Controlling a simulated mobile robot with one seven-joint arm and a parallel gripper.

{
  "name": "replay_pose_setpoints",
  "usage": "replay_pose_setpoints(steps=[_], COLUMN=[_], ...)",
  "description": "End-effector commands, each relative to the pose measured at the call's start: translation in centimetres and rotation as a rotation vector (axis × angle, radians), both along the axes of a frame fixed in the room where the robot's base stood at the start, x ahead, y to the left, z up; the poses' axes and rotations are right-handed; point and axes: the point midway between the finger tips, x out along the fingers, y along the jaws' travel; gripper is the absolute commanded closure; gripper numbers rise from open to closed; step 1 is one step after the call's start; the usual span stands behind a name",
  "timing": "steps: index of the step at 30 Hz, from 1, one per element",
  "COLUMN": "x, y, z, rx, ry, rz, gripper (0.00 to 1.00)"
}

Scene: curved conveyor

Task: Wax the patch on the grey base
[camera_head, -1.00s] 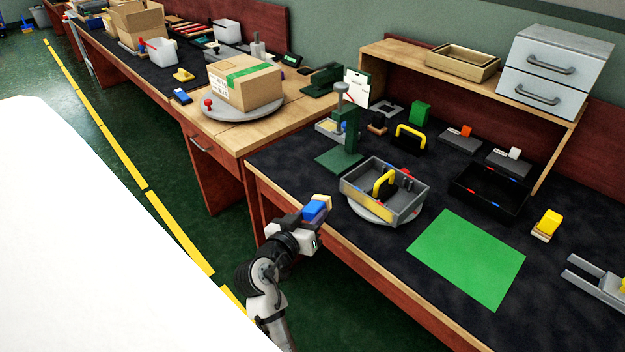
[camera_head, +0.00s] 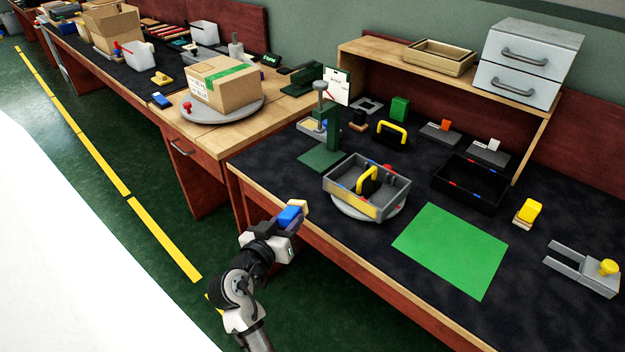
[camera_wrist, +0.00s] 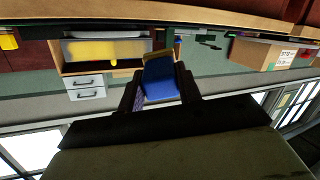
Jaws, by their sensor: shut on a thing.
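My gripper (camera_head: 280,226) is shut on a blue block with a tan end (camera_head: 290,215), held in front of the bench's front edge, apart from the bench top. In the wrist view the blue block (camera_wrist: 160,76) sits between the two dark fingers. Two low dark grey bases lie at the back of the bench: one with an orange piece (camera_head: 432,137), one with a white piece (camera_head: 479,153). A grey forked fixture with a yellow knob (camera_head: 592,279) lies at the far right. I cannot tell which grey piece bears the patch.
A grey tote with a yellow handle (camera_head: 389,205) stands on a round turntable near the front edge. A green mat (camera_head: 452,250) lies bare to its right. A green press (camera_head: 325,150), black tray (camera_head: 470,190) and yellow-topped block (camera_head: 528,213) stand around. A carton (camera_head: 225,85) is further left.

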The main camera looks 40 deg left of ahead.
Motion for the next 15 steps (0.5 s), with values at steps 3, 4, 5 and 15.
replay_pose_setpoints(steps=[3, 4, 5, 15], x=[0.1, 0.2, 0.4, 3.8], y=[0.0, 0.0, 0.0, -0.3], z=[0.0, 0.0, 0.0, 0.1], rx=[0.0, 0.0, 0.0, 0.001], ry=[-0.001, -0.001, 0.0, -0.001], rz=[-0.001, -0.001, -0.001, 0.0], gripper=[0.89, 0.89, 0.89, 0.89])
